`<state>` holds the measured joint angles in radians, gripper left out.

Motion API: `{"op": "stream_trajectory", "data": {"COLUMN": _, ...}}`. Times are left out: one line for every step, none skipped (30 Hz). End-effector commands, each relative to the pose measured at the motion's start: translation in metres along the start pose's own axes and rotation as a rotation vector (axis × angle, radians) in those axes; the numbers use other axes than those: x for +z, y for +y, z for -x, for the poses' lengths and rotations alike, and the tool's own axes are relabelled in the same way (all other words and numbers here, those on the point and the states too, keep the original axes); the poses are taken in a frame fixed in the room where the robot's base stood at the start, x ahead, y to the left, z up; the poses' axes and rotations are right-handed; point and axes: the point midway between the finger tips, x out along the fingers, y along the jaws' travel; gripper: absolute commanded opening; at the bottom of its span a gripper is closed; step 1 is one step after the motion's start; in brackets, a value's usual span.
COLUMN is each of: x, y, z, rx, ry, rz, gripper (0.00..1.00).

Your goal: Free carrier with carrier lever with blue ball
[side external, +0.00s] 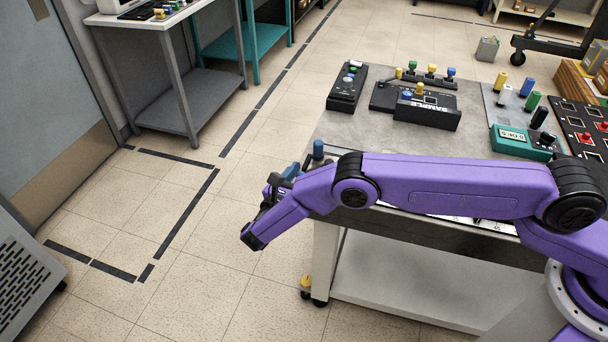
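A black unit (428,110) marked with a word like "SAMPLE" stands on the grey tabletop, with a blue knob and a yellow knob near its left end. Behind it, a dark strip (420,80) carries several levers with coloured tops, including a blue ball (450,71) at its right. Another blue-topped post (318,149) rises at the table's left edge, just behind my purple arm. I cannot tell which is the carrier lever. My arm reaches left past the table edge. My gripper is mostly hidden behind it, around a dark blue part (288,173); its fingers are unclear.
A black box with buttons (347,88) stands at the table's back left. A teal meter (524,142), colored cylinders and a red-button panel (585,125) fill the right side. The tabletop (365,138) in front of the black units is clear. My arm covers the table's front edge.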

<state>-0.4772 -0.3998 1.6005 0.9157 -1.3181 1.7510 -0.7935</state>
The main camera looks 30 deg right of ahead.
Motion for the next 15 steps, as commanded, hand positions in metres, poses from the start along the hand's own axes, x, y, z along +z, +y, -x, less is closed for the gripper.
{"op": "stream_trajectory", "data": {"x": 0.0, "y": 0.0, "z": 0.0, "rx": 0.0, "ry": 0.0, "rz": 0.001, "gripper": 0.62}}
{"op": "stream_trajectory", "data": {"x": 0.0, "y": 0.0, "z": 0.001, "rx": 0.0, "ry": 0.0, "rz": 0.001, "gripper": 0.62}}
{"op": "stream_trajectory", "data": {"x": 0.0, "y": 0.0, "z": 0.002, "rx": 0.001, "ry": 0.0, "rz": 0.001, "gripper": 0.62}}
{"op": "stream_trajectory", "data": {"x": -0.001, "y": 0.0, "z": 0.003, "rx": 0.002, "ry": 0.0, "rz": 0.001, "gripper": 0.62}}
{"op": "stream_trajectory", "data": {"x": -0.001, "y": 0.0, "z": 0.004, "rx": 0.002, "ry": 0.0, "rz": 0.001, "gripper": 0.62}}
{"op": "stream_trajectory", "data": {"x": -0.001, "y": 0.0, "z": 0.007, "rx": 0.003, "ry": 0.0, "rz": 0.001, "gripper": 0.62}}
{"op": "stream_trajectory", "data": {"x": -0.001, "y": 0.0, "z": 0.01, "rx": 0.003, "ry": 0.0, "rz": 0.001, "gripper": 0.62}}
{"op": "stream_trajectory", "data": {"x": -0.001, "y": 0.0, "z": 0.014, "rx": 0.003, "ry": 0.0, "rz": 0.0, "gripper": 0.62}}
{"op": "stream_trajectory", "data": {"x": 0.0, "y": 0.0, "z": 0.02, "rx": 0.003, "ry": 0.0, "rz": -0.001, "gripper": 0.62}}
{"op": "stream_trajectory", "data": {"x": -0.001, "y": 0.0, "z": 0.025, "rx": 0.004, "ry": 0.0, "rz": -0.001, "gripper": 0.62}}
{"op": "stream_trajectory", "data": {"x": -0.001, "y": 0.0, "z": 0.03, "rx": 0.004, "ry": 0.0, "rz": 0.0, "gripper": 0.62}}
{"op": "stream_trajectory", "data": {"x": -0.001, "y": 0.0, "z": 0.038, "rx": 0.005, "ry": 0.0, "rz": 0.0, "gripper": 0.62}}
{"op": "stream_trajectory", "data": {"x": -0.001, "y": 0.0, "z": 0.044, "rx": 0.004, "ry": 0.0, "rz": 0.0, "gripper": 0.62}}
{"op": "stream_trajectory", "data": {"x": -0.001, "y": 0.0, "z": 0.051, "rx": 0.004, "ry": 0.0, "rz": -0.002, "gripper": 0.62}}
{"op": "stream_trajectory", "data": {"x": -0.001, "y": 0.0, "z": 0.06, "rx": 0.005, "ry": 0.001, "rz": -0.001, "gripper": 0.62}}
